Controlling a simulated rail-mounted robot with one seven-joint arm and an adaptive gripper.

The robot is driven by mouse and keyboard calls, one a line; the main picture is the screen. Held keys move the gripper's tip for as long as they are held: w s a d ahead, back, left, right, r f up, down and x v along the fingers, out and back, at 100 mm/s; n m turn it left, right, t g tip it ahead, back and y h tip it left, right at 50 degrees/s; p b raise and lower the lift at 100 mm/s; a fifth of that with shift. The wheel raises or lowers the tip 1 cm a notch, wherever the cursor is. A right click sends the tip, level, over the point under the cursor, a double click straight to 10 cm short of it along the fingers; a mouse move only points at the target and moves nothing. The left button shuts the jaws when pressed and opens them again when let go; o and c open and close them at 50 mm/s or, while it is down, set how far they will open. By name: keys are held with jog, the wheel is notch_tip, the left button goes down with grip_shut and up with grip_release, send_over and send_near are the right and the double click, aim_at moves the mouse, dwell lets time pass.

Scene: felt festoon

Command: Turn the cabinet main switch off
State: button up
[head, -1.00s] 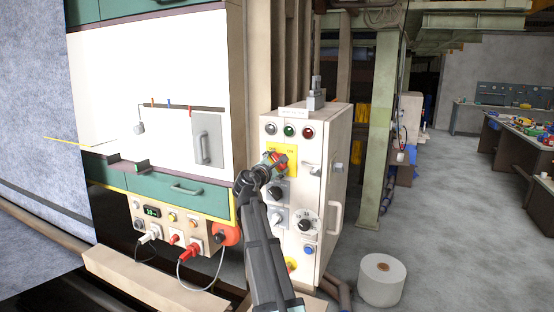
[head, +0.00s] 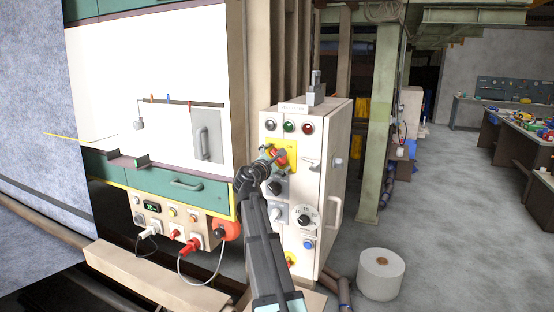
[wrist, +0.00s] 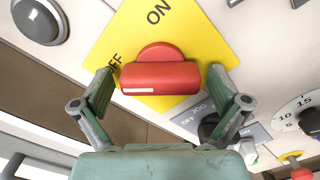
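The red main switch handle (wrist: 160,77) sits on a yellow plate (wrist: 205,35) marked OFF and ON, on the cabinet front (head: 291,200). In the wrist view the handle lies level, its white-lined end at the left, toward the OFF lettering. My gripper (wrist: 162,84) is open, with one finger at each end of the handle. A small gap shows on the right; I cannot tell whether the left finger touches. In the head view my gripper (head: 264,162) partly covers the handle (head: 281,158) and plate.
Dark knobs (head: 275,187) and a numbered dial (head: 306,220) sit below the switch. Round indicators (head: 289,127) sit above it. A red stop button (head: 227,230) and plugged cables (head: 194,245) are at the left. A white roll (head: 382,275) stands on the floor at the right.

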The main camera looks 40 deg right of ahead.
jog(key=v, duration=1.2)
dwell(0.4)
